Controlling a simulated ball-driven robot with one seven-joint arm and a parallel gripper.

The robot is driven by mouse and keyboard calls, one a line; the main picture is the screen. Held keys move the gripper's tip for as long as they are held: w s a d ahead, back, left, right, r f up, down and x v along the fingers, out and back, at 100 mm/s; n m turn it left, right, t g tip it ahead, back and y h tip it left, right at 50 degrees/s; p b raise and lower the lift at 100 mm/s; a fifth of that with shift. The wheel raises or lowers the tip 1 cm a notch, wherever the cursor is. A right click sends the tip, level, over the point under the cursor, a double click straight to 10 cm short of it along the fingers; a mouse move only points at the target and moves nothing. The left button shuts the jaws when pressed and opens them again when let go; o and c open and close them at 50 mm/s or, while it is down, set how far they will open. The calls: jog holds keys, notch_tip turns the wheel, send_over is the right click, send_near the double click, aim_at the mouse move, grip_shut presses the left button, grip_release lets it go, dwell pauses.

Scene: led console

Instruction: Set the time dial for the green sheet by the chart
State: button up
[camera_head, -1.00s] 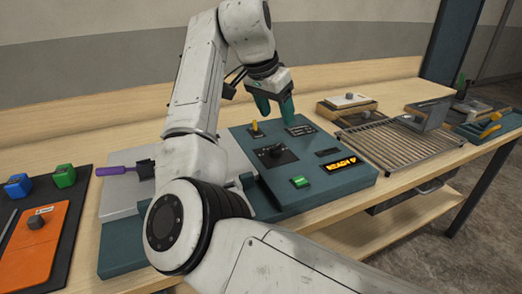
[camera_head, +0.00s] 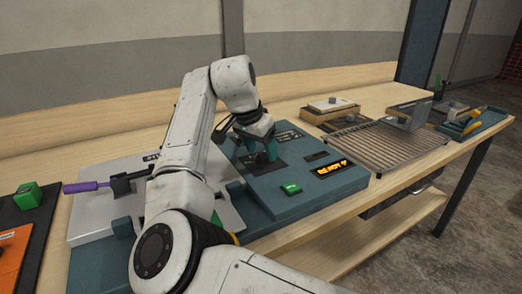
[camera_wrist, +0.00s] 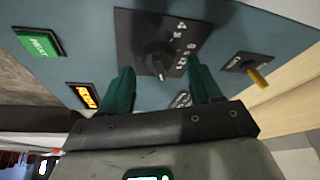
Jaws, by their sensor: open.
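My gripper (camera_head: 262,152) is open and points down at the teal console (camera_head: 318,195). In the wrist view its two green fingers (camera_wrist: 162,88) stand apart, one on each side of the line to the black dial knob (camera_wrist: 156,62). The knob sits on a black plate (camera_wrist: 135,28) with pale markings, too small to read surely. I cannot tell whether the fingers touch the knob. In the head view the gripper mostly hides the knob. I cannot make out a green sheet or a chart with certainty.
The console also bears a green button (camera_head: 291,188), a lit amber display (camera_head: 328,169) and a yellow lever (camera_wrist: 258,78). A purple-handled press (camera_head: 85,186) stands left, near a green block (camera_head: 27,195). A wire rack (camera_head: 385,146) lies to the right.

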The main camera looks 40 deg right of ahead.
jog(key=shift+d+f, duration=0.2)
jog(key=shift+f, duration=0.15)
jog(key=c, duration=1)
